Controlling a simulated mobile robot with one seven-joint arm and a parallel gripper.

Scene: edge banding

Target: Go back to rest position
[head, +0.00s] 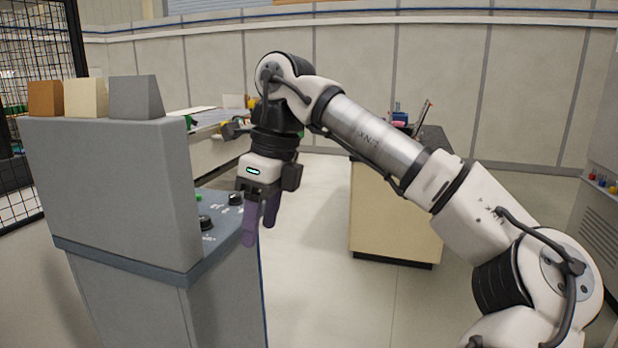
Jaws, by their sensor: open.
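My gripper (258,240) hangs from my arm left of the middle of the head view, with its purple fingers pointing down. It is open and nothing shows between the fingers. It appears in front of the right edge of a grey machine (110,190). The machine's sloped panel (222,235) with black knobs (236,199) lies just left of the fingers. I cannot tell how far the fingers are from the panel.
A cream cabinet (390,215) with a dark top stands behind my arm. A black mesh fence (35,60) is at left. Open floor (310,270) lies between machine and cabinet.

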